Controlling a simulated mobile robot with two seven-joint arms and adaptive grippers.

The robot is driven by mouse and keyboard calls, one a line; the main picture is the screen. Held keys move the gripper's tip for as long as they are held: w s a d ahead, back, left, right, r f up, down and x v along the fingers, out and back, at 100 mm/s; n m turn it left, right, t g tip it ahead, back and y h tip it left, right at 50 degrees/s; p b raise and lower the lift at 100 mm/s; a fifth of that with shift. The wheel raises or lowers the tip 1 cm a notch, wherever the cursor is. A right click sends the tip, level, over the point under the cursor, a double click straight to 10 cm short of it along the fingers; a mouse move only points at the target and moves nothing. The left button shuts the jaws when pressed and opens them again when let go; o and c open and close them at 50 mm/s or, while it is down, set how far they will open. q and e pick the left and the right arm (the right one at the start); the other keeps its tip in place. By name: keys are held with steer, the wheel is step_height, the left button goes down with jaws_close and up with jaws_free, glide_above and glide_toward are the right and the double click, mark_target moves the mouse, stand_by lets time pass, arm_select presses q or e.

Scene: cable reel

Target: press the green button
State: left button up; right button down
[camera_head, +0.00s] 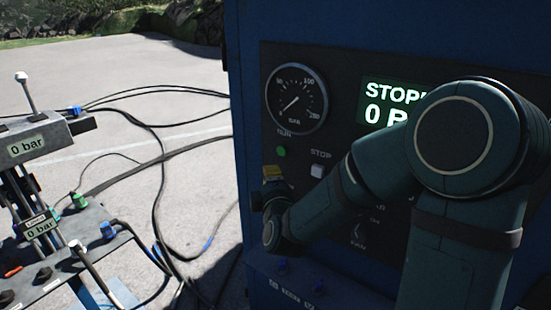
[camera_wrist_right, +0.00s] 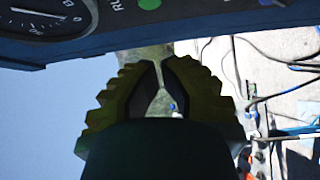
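The green button (camera_head: 281,152) is a small round button under the RUN label on the dark panel of the blue cabinet. It also shows at the top edge of the right wrist view (camera_wrist_right: 149,4). My right gripper (camera_head: 272,172), with yellow fingers, is just below the button in the head view; I cannot tell whether it touches the panel. In the wrist view its fingertips (camera_wrist_right: 161,62) are nearly together with nothing held between them. My left gripper is not in view.
A white STOP button (camera_head: 317,171) sits right of the green one. A gauge (camera_head: 297,99) is above, and a lit display (camera_head: 381,102) reads STOP and 0, partly hidden by my right arm. Valve equipment (camera_head: 40,146) stands at left, with cables (camera_head: 160,150) on the ground.

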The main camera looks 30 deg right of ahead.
glide_toward(273, 147)
steer(key=w+a, duration=0.2)
steer(key=w, duration=0.1)
steer(key=shift+w+d, duration=0.25)
steer(key=shift+d, duration=0.6)
steer(key=shift+w+d, duration=0.2)
steer(key=shift+d, duration=0.7)
steer(key=shift+d, duration=0.1)
